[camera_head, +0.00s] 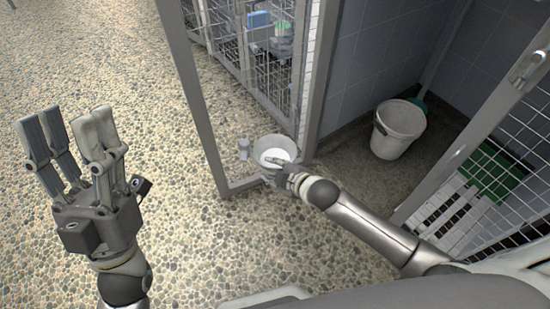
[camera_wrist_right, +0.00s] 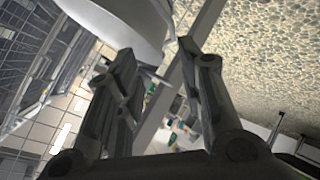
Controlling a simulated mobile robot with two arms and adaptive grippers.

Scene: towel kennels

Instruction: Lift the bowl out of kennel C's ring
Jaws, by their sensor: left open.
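The pale round bowl (camera_head: 277,144) is at the foot of the kennel's door-frame post in the head view. My right gripper (camera_head: 273,161) is at the bowl's near side, with a finger over its near rim. In the right wrist view the bowl's pale underside and wall (camera_wrist_right: 115,22) fill the top, and the right gripper's fingers (camera_wrist_right: 157,52) stand apart close to its edge. I cannot tell whether they press on the wall. The ring is not clearly visible. My left gripper (camera_head: 78,140) is open and empty, fingers up, well left of the bowl.
A small pale object (camera_head: 243,149) is just left of the bowl. A grey bucket (camera_head: 398,129) stands inside the kennel. A green item (camera_head: 497,168) and a white slatted board (camera_head: 455,215) lie behind the mesh door at right. The pebbled floor on the left is clear.

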